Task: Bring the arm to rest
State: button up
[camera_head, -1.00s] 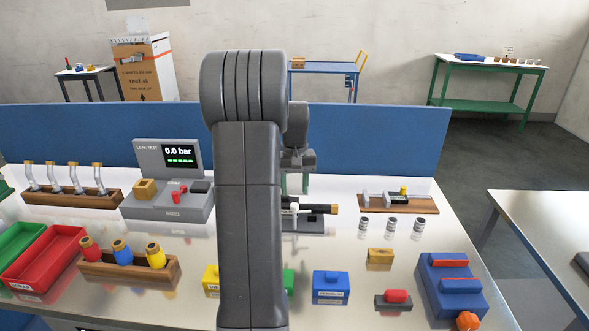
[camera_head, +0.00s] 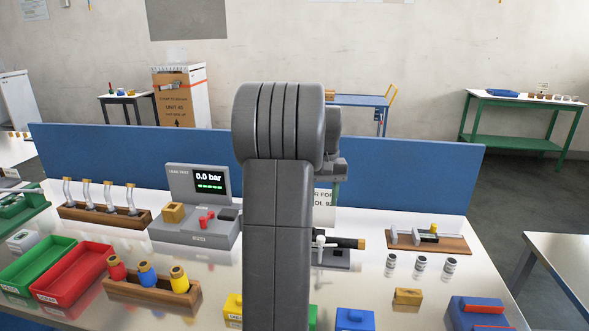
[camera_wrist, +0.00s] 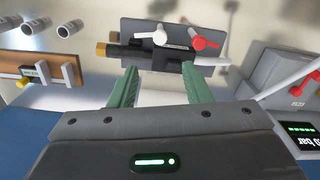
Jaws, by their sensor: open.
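My gripper shows in the wrist view (camera_wrist: 125,88) with its two green fingers spread apart and nothing between them. In the head view my own arm stands up in the middle and hides most of the gripper; only a bit of a finger (camera_head: 336,196) shows at the arm's right side. Beyond the fingertips in the wrist view is a dark fixture plate (camera_wrist: 185,28) bearing a black tube with a brass end, a white lever and a red lever. The fixture also shows in the head view (camera_head: 340,258), partly hidden behind my arm.
A leak tester (camera_head: 190,237) reading 0.0 bar stands left of my arm. Red (camera_head: 75,275) and green (camera_head: 35,262) trays and a wooden rack (camera_head: 140,291) of coloured cylinders lie at left. A blue panel (camera_head: 400,168) closes the table's back. Several small parts lie at right.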

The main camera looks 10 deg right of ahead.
aim_at(321, 237)
notch_tip(321, 237, down, 13)
jog(key=shift+f+p, duration=0.1)
jog(key=shift+p, duration=0.55)
